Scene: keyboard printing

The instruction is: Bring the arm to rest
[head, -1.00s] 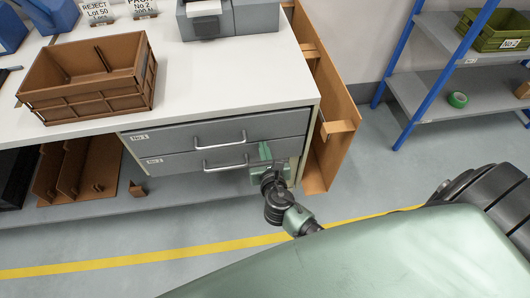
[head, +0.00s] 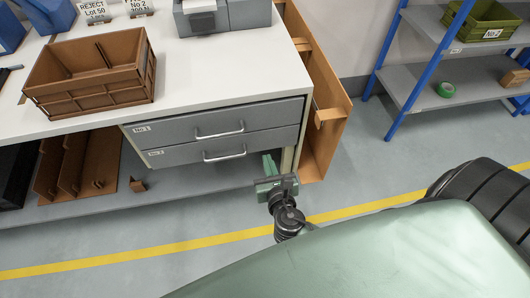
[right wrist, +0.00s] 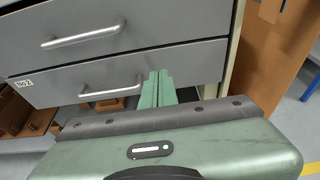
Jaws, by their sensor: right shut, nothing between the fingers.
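My right gripper (head: 268,165) is in front of the right end of the drawer unit, low beside the lower drawer (head: 222,149). In the right wrist view its two green fingers (right wrist: 158,90) are together with nothing between them. They point toward the lower drawer's front, to the right of its handle (right wrist: 110,92), and do not hold the handle. Both drawers, the upper (head: 215,123) and the lower, look closed. My left gripper is not in view.
A brown crate (head: 90,88) and a grey device (head: 222,15) stand on the white worktop (head: 230,65). A brown panel (head: 325,130) stands at the bench's right end. A blue-framed shelf (head: 425,85) is at the right. The floor (head: 365,150) between is clear.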

